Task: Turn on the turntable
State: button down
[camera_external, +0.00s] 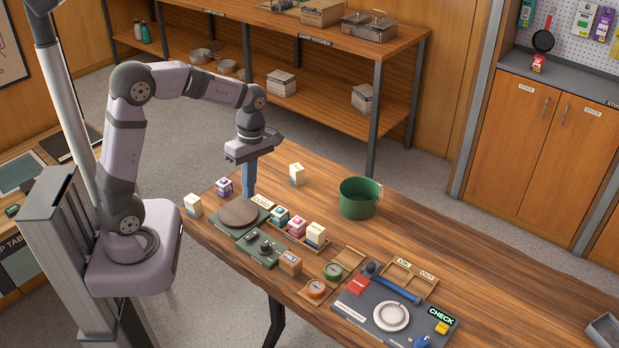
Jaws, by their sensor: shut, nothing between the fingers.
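The turntable (239,213) has a round brown disc on a dark green base, near the left end of the wooden table. In front of it is a dark green control box (265,251) with a black knob (266,244) and a smaller dark part at its left. My gripper (249,195) points straight down with its blue fingers shut and empty. Its tips appear at the far edge of the turntable; I cannot tell whether they touch it. Whether the turntable is on cannot be seen.
A row of small cartons (297,227) stands right of the turntable, with a purple-labelled carton (224,187) left of my gripper. A green pot (359,198) stands farther right. A dark check board (360,307) lies at the front.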

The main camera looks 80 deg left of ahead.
aim_at(247, 238)
jog(key=shift+n, duration=0.3)
jog(key=f, duration=0.4)
jog(key=s+d+f+p, duration=0.1)
jog(key=f, duration=0.4)
jog(key=f+p, duration=0.1)
jog(key=f, duration=0.4)
jog(key=shift+s+d, duration=0.3)
jog(key=shift+r, duration=0.1)
